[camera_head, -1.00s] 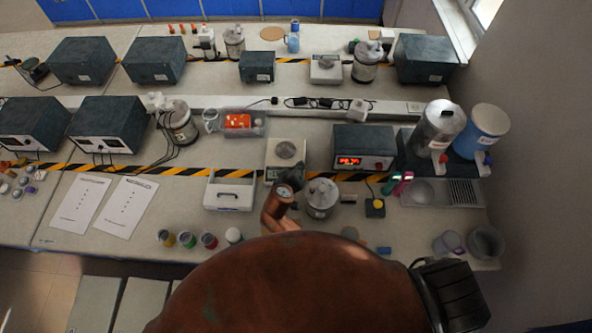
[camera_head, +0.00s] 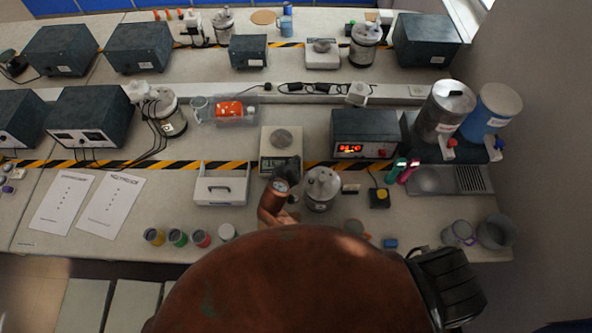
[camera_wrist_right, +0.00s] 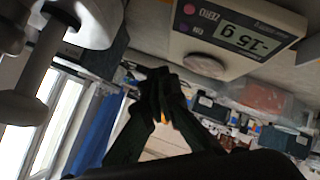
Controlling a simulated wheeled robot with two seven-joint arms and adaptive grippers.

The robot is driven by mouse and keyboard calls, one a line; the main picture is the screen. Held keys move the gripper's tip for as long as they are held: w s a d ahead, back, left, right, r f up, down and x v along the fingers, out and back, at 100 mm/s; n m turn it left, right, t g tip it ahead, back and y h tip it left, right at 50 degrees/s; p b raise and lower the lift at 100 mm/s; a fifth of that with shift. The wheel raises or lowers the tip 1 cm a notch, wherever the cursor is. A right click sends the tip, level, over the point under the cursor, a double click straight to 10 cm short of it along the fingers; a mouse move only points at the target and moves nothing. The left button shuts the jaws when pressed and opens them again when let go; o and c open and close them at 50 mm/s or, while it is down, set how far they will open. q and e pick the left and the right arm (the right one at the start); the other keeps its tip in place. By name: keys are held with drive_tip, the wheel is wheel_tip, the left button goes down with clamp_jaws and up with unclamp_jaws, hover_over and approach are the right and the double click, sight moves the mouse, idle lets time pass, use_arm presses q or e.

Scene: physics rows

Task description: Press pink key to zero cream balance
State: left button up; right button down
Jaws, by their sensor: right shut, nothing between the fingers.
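The cream balance (camera_head: 268,143) stands on the bench near the middle of the head view, with a round grey pan on top. In the right wrist view the balance (camera_wrist_right: 238,58) appears upside down at the top. Its display seems to read about -15 g. A pink key (camera_wrist_right: 189,9) lies beside the ZERO label and a purple key (camera_wrist_right: 197,31) beside it. My right gripper (camera_head: 288,166) is shut and empty over the balance's front edge, hiding part of its front. In the wrist view its fingertips (camera_wrist_right: 160,82) are together, visibly apart from the keys. My left gripper is out of view.
A metal canister (camera_head: 321,190) stands close right of my right gripper. A white carrier (camera_head: 221,190) is to the left. A power supply (camera_head: 365,135) with a red display stands right of the balance. Colored jars (camera_head: 178,238) sit near the front edge. Another balance (camera_head: 322,55) stands at the back.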

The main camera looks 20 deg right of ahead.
drive_tip(key=f+b, duration=0.2)
drive_tip(key=w+f+b, duration=0.1)
drive_tip(key=f+b, duration=0.1)
drive_tip(key=f, duration=0.1)
drive_tip(key=f+b, duration=0.2)
drive_tip(key=shift+w+d+f+b, duration=0.2)
drive_tip(key=shift+f+b, duration=0.05)
drive_tip(key=shift+b, duration=0.1)
drive_tip(key=shift+w+f+b, duration=0.15)
drive_tip(key=shift+f+b, duration=0.3)
drive_tip(key=shift+f, duration=0.1)
drive_tip(key=shift+f, duration=0.1)
idle(0.9)
drive_tip(key=shift+w+f+b, duration=0.1)
drive_tip(key=shift+f+b, duration=0.2)
drive_tip(key=shift+f, duration=0.35)
idle(0.5)
drive_tip(key=shift+r, duration=0.1)
drive_tip(key=shift+r+p, duration=0.45)
drive_tip(key=shift+r, duration=0.25)
